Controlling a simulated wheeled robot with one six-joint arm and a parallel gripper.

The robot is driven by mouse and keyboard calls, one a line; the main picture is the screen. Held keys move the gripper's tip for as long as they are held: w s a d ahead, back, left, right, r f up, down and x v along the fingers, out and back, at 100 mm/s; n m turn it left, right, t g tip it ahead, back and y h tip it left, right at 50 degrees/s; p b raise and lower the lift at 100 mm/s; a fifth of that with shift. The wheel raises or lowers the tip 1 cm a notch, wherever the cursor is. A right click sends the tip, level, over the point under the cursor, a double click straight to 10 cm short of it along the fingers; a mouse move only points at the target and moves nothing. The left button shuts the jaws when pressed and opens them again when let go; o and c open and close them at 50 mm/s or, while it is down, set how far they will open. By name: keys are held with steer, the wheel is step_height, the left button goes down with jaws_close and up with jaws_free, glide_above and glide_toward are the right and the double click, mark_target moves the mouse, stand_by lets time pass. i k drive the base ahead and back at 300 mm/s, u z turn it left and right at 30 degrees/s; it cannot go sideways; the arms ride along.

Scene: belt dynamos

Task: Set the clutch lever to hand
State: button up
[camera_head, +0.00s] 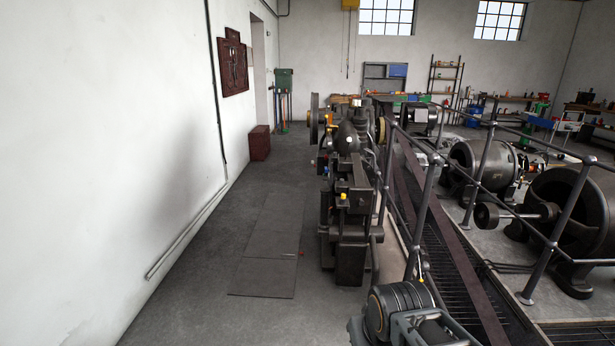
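A dark machine (350,225) stands in the middle of the view, with wheels and a rounded dark housing at its far end. I cannot tell for sure which part is the clutch lever. A thin rod with a small red end (301,253) sticks out low on the machine's left side, over the floor plates. A small yellow knob (342,196) shows on the machine's near face. The lever's setting and any marking for hand are too small to read. Part of my own arm shows at the bottom, right of centre; my gripper is not in view.
Floor plates (268,245) lie left of the machine, and the aisle along the white wall is clear. A grey railing (424,200) runs close on the machine's right, with a long belt and large dynamos (490,165) beyond. A red-brown box (260,143) stands by the wall.

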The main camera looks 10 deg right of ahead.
mark_target(348, 140)
steer(key=z, duration=0.15)
steer(key=i, duration=1.25)
steer(key=u, duration=0.5)
steer(key=i, duration=1.45)
steer(key=z, duration=0.45)
